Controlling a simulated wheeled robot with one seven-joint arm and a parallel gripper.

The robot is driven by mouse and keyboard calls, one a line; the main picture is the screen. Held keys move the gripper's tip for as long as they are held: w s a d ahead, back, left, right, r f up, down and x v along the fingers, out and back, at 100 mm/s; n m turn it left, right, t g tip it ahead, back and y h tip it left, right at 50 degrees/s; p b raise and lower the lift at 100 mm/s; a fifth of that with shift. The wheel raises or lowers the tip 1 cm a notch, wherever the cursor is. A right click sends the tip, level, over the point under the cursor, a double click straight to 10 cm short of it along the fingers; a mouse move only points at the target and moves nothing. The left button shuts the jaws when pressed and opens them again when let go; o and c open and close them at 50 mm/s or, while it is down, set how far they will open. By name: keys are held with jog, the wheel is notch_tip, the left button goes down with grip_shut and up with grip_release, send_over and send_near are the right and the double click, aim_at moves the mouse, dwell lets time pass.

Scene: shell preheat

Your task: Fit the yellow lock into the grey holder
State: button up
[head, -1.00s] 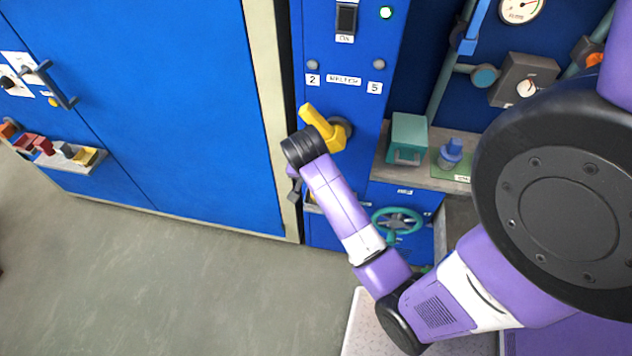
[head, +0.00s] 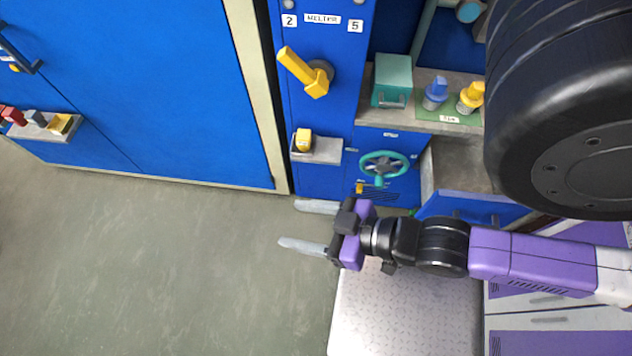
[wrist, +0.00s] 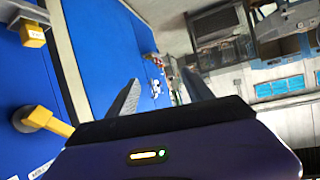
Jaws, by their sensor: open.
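A yellow lock-like block (head: 303,140) sits on a small grey ledge (head: 326,152) under the yellow lever; the wrist view shows a labelled yellow block (wrist: 32,34) at upper left. Another yellow block (head: 60,123) sits on the grey shelf (head: 35,132) at far left, beside red and grey ones. I cannot tell which grey part is the holder. My gripper (head: 288,223) is open and empty, fingers pointing left, over the floor in the picture, below and apart from the ledge. Its fingers also show in the wrist view (wrist: 160,77), with nothing between them.
The yellow lever (head: 304,72) sticks out of the blue panel. A teal handwheel (head: 384,167) is right of the ledge. A teal box (head: 392,79) and blue and yellow pieces stand on the counter. A pale textured platform (head: 405,315) is below my arm. The left floor is clear.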

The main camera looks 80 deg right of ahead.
jog(key=s+a+r+n+t+y, duration=0.1)
jog(key=s+r+n, duration=0.1)
jog(key=r, duration=0.4)
jog(key=shift+s+a+r+t, duration=0.3)
jog(key=shift+s+a+t, duration=0.1)
jog(key=shift+s, duration=0.1)
